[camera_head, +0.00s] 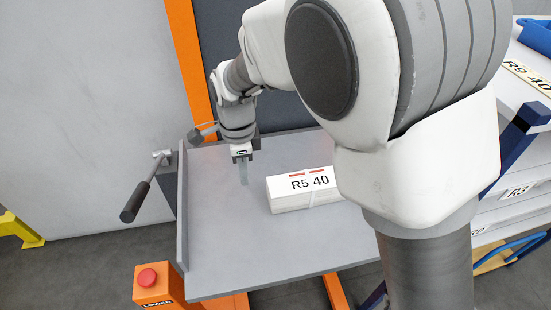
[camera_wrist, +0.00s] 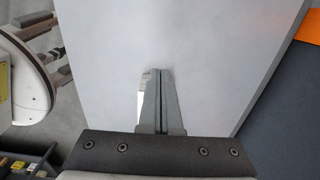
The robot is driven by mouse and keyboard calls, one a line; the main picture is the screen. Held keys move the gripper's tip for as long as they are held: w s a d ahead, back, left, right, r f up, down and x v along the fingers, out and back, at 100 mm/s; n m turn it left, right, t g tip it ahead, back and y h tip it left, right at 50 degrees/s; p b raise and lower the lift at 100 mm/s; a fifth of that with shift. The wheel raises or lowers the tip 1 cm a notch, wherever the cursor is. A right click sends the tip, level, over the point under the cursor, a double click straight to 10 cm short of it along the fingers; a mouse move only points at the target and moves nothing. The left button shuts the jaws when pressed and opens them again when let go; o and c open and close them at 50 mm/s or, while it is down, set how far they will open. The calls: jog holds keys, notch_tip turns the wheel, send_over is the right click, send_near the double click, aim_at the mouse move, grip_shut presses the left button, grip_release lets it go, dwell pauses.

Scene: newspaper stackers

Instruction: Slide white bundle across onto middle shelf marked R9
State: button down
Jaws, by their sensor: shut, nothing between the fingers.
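The white bundle (camera_head: 290,203), with a strap around it and a top label reading R5 40, lies flat on a grey lift table (camera_head: 225,262). My gripper (camera_head: 244,183) points down just left of the bundle, with its fingers together and empty, apart from it in the head view. In the wrist view the shut fingers (camera_wrist: 160,72) are over the grey surface, with a sliver of white beside them. The shelf rack (camera_head: 490,219) stands at the right, partly hidden by my arm. One small shelf label (camera_head: 518,191) there reads R3 or R9, too small to be sure.
A raised lip (camera_head: 182,215) edges the table's left side. A lever (camera_head: 137,200) and an orange box with a red button (camera_head: 147,278) stand left. My arm hides the gap between table and rack.

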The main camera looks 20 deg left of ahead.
aim_at(264, 205)
notch_tip(264, 205, down, 10)
jog(key=shift+f+b, duration=0.2)
jog(key=shift+b, duration=0.75)
jog(key=shift+w+d+r, duration=0.1)
jog(key=shift+w+d, duration=0.25)
jog(key=shift+d, duration=0.25)
jog(key=shift+w+d+r, duration=0.1)
jog(key=shift+w+d, duration=0.2)
jog(key=shift+d, duration=0.25)
jog(key=shift+w+d, duration=0.3)
jog(key=shift+d, duration=0.3)
jog(key=w+d, duration=0.5)
jog(key=d, duration=0.5)
jog(key=w+d+p, duration=0.1)
jog(key=w+d, duration=0.5)
jog(key=d, duration=0.4)
jog(key=w+d, duration=0.5)
jog(key=d, duration=0.5)
jog(key=shift+w+p, duration=0.25)
jog(key=shift+p, duration=0.1)
